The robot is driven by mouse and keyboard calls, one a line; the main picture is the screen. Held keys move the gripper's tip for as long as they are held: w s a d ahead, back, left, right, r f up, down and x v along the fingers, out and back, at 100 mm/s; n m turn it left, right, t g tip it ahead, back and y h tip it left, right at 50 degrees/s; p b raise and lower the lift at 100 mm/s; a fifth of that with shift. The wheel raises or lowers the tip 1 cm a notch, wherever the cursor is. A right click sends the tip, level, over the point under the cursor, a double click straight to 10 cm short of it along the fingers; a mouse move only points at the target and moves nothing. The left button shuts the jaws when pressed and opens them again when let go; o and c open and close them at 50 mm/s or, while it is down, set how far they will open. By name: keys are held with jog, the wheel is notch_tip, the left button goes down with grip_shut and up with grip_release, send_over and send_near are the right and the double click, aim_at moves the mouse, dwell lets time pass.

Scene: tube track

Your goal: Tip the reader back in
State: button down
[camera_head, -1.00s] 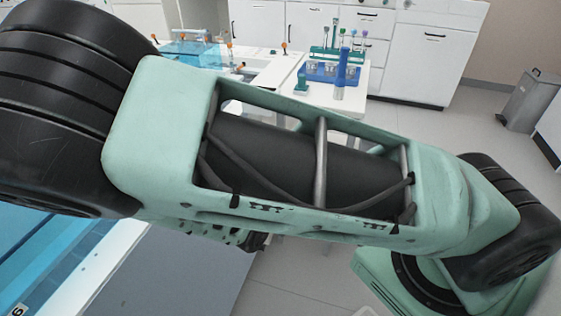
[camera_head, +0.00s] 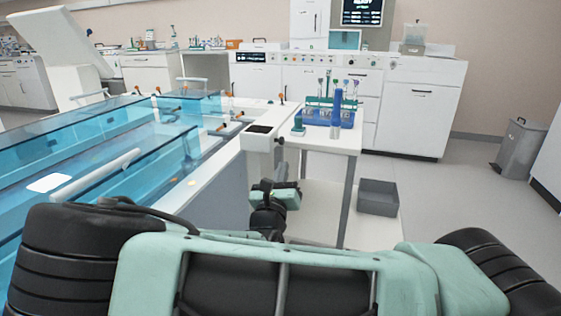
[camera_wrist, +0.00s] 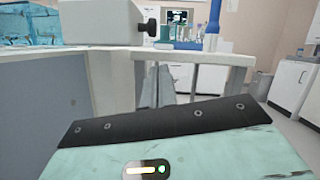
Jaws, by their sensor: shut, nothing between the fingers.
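The reader appears to be the white box (camera_head: 259,143) with a dark panel on top and a black knob on its right side. It sits at the near right corner of the tank rim, beside the white table. In the wrist view the white box (camera_wrist: 95,22) and its black knob are at upper middle; I cannot tell how far it is tipped. My gripper (camera_head: 281,175) is shut and empty, just below the box in the head view. No contact with the box shows. The wrist view shows mainly its teal and black housing; the fingertips are not clear.
The blue clear-walled tank (camera_head: 205,190) fills the left. The white table (camera_head: 342,143) right of the box carries a blue rack (camera_head: 320,115) with tubes.

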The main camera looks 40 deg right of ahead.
aim_at(264, 138)
jog(key=shift+w+d+r, duration=0.1)
jog(key=shift+w+r, duration=0.15)
jog(key=shift+r, duration=0.3)
jog(key=shift+w+d+r, duration=0.15)
jog(key=shift+w+r, duration=0.15)
jog(key=shift+r, duration=0.3)
jog(key=shift+w+d+r, duration=0.1)
jog(key=shift+w+r, duration=0.15)
jog(key=shift+r, duration=0.3)
jog(key=shift+r, duration=0.1)
jog(key=shift+r+n+p, duration=0.3)
jog(key=shift+p, duration=0.8)
